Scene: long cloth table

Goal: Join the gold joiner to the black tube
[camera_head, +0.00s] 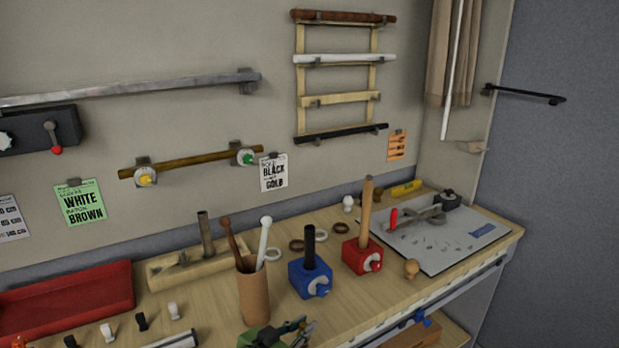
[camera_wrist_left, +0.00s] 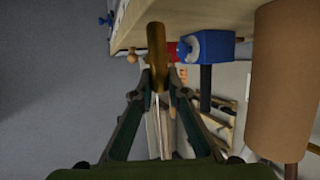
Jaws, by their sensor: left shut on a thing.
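The black tube (camera_head: 309,245) stands upright in a blue block (camera_head: 312,278) on the bench; the tube also shows in the left wrist view (camera_wrist_left: 206,88) below the blue block (camera_wrist_left: 207,46). My left gripper (camera_head: 303,326) is at the near edge of the bench, in front of the blue block. In the left wrist view my left gripper (camera_wrist_left: 158,84) is shut on a gold-brown piece, seemingly the gold joiner (camera_wrist_left: 156,45), which sticks out past the fingertips. It is apart from the tube. I cannot make out the joiner in the head view. My right gripper is not in view.
A brown cup (camera_head: 253,298) holding brown and white rods stands left of the blue block. A red block (camera_head: 361,256) holds a wooden rod on its right. Rings (camera_head: 297,245) lie behind. Black and white fittings (camera_head: 141,321) and a red tray (camera_head: 70,300) are at left.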

